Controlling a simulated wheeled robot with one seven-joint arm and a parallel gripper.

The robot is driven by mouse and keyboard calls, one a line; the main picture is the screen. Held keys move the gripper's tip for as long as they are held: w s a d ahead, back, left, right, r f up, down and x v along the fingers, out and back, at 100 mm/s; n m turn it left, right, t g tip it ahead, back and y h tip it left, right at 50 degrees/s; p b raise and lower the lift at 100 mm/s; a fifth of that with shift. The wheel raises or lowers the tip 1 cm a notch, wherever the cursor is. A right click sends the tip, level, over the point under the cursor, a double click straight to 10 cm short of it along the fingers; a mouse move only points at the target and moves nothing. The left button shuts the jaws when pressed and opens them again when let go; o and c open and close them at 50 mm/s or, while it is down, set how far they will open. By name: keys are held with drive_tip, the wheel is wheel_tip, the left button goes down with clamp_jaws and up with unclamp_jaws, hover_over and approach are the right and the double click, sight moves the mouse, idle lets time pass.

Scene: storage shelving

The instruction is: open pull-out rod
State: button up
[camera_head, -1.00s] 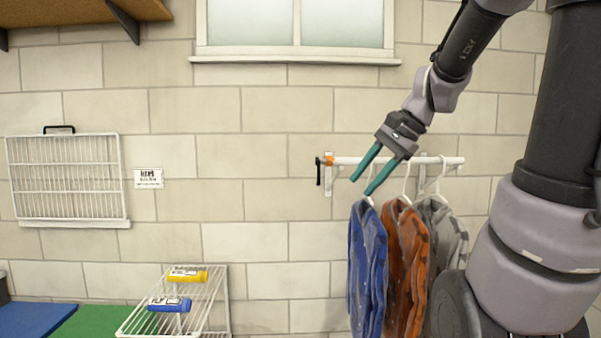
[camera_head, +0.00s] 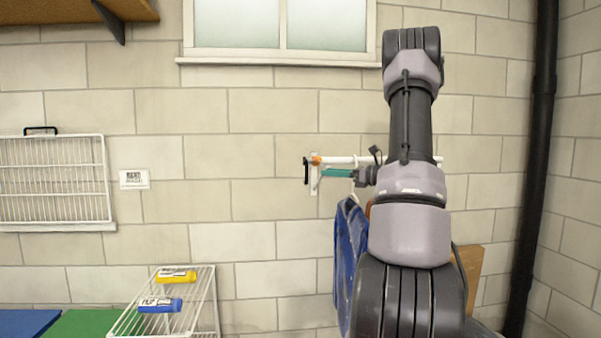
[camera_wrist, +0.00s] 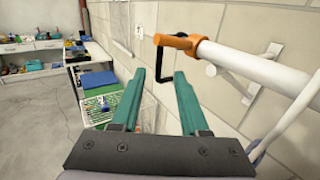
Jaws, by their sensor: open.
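The pull-out rod (camera_head: 340,160) is a white bar on the brick wall with an orange collar (camera_head: 316,160) and a black handle (camera_head: 306,172) at its left end. My gripper (camera_wrist: 158,80) has teal fingers, open and empty. In the wrist view, the handle's lower end appears between the fingertips; I cannot tell if they touch. In the head view my gripper (camera_head: 324,173) is just below the rod, right of the handle.
A blue garment (camera_head: 349,250) hangs below the rod; my arm hides most of the others. A wall bracket (camera_wrist: 250,65) supports the rod. A white wire rack (camera_head: 205,300) with yellow and blue items stands lower left.

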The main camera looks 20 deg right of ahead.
sight(307, 171)
drive_tip(key=x, duration=0.9)
drive_tip(key=shift+w+a, duration=0.1)
drive_tip(key=shift+a, duration=0.05)
drive_tip(key=shift+c, duration=0.2)
clamp_jaws()
idle(0.9)
